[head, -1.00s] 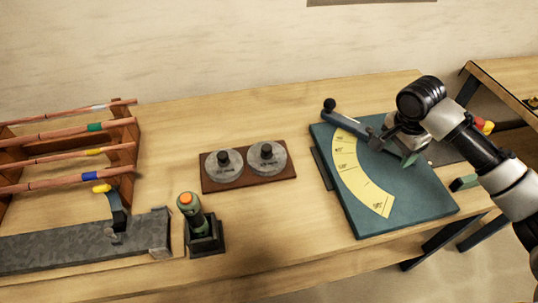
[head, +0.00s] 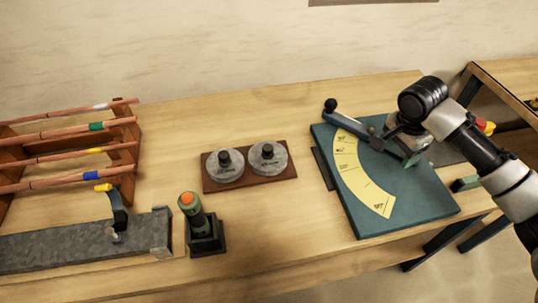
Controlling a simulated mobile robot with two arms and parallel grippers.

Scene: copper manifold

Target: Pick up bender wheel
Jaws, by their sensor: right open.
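Two grey bender wheels with dark knobs sit side by side on a brown wooden board in the middle of the bench: the left wheel (head: 226,172) and the right wheel (head: 268,160). My right gripper (head: 409,158) is over the blue-green bender plate (head: 415,200) at the right, well apart from both wheels. It is open, and its fingers are close to the grey bender lever (head: 355,120); I cannot tell if they touch. Part of the plate and lever is hidden by my right arm. My left gripper is not in view.
A wooden rack (head: 124,150) with copper tubes stands at the left. A grey vise-like rail (head: 70,245) lies in front of it. A green tool with an orange button (head: 193,210) stands in a black holder in front of the wheels.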

